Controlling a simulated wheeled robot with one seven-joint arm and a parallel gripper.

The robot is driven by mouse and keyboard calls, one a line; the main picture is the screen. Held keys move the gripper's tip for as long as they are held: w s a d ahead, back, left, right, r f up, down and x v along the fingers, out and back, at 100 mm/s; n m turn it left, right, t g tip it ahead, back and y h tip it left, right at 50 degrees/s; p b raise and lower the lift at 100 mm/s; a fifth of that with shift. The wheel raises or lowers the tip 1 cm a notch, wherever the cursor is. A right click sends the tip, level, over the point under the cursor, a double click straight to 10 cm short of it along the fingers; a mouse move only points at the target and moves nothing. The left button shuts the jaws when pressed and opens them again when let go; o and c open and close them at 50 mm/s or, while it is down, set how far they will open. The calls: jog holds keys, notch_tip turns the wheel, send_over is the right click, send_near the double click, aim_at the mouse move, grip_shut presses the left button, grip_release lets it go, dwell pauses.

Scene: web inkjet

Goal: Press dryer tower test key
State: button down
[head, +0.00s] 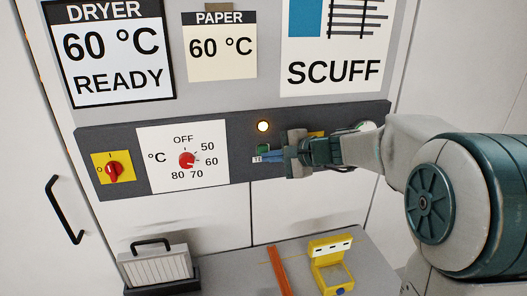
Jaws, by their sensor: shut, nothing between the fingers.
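The dryer tower's dark control strip (222,138) runs across the cabinet front. A small white label (257,160) on it starts with "TE"; the rest is hidden behind my gripper. My gripper (265,157) is shut, with its fingertips at the strip beside this label. The gripper and wrist cover this part of the strip, so the test key itself cannot be made out clearly, nor whether the fingertips touch it. A sign (113,48) above reads "DRYER 60 °C READY".
A red temperature knob (187,160) and a red-on-yellow rotary switch (113,170) sit left on the strip. Paper (219,48) and scuff (335,55) signs hang above. A filter-like box (157,268), an orange bar (279,272) and a yellow case (331,265) are below.

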jog(key=shift+w, duration=0.1)
dwell(0.4)
jog(key=shift+w+a, duration=0.1)
jog(key=shift+w, duration=0.2)
jog(key=shift+w+a, duration=0.15)
jog(key=shift+w, duration=0.25)
dwell(0.6)
jog(key=shift+b, duration=0.35)
jog(key=shift+s+d+b, duration=0.25)
jog(key=shift+s+b, duration=0.2)
jog(key=shift+s, duration=0.35)
jog(key=s+b, duration=0.1)
jog(key=s, duration=0.1)
jog(key=s+d+b, duration=0.1)
jog(key=s, duration=0.1)
jog(key=shift+s+d, duration=0.2)
jog(key=shift+s, duration=0.2)
